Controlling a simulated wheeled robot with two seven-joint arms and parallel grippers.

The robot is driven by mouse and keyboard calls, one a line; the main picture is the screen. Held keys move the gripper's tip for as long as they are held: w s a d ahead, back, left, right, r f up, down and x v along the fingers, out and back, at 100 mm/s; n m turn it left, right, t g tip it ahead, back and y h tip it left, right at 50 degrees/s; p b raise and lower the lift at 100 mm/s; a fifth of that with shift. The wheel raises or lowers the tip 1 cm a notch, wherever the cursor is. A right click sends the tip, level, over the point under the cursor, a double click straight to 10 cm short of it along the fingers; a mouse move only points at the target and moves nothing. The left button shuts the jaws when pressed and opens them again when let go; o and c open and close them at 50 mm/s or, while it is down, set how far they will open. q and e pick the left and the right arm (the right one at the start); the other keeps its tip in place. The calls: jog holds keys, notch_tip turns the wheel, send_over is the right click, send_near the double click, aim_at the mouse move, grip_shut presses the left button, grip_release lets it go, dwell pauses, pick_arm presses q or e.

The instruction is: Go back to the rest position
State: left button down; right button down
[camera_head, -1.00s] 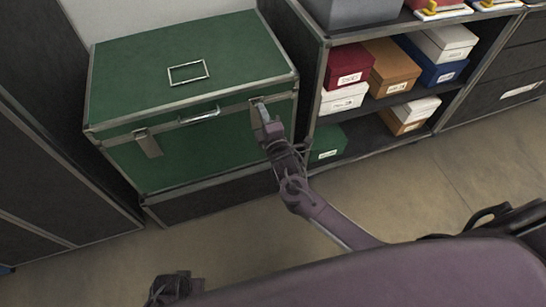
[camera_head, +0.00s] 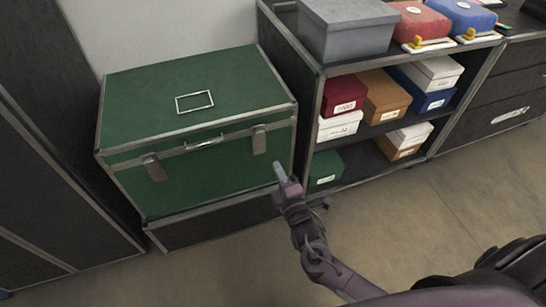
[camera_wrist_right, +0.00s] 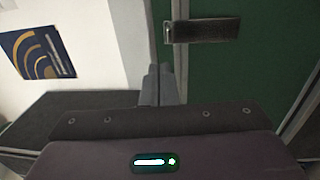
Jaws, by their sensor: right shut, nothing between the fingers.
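My right gripper (camera_head: 280,174) is shut and empty in the head view, just in front of the lower right corner of the green trunk (camera_head: 215,180). The trunk's lid is down, and both front latches hang flat against its front: the left latch (camera_head: 154,167) and the right latch (camera_head: 259,140). In the right wrist view my right gripper's fingers (camera_wrist_right: 158,85) are together, with a latch (camera_wrist_right: 205,30) beyond them on the green panel. No part of my left gripper shows in either current view.
A dark shelf unit (camera_head: 319,95) with several colored boxes stands right of the trunk. A grey box (camera_head: 347,35) sits on its top. A dark cabinet (camera_head: 45,190) stands at the left. The floor (camera_head: 440,200) in front is clear.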

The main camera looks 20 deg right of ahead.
pick_arm(q)
jog(key=shift+s+f, duration=0.1)
pick_arm(e)
jog(key=shift+s, duration=0.6)
jog(key=shift+d+f, duration=0.1)
jog(key=shift+f, duration=0.05)
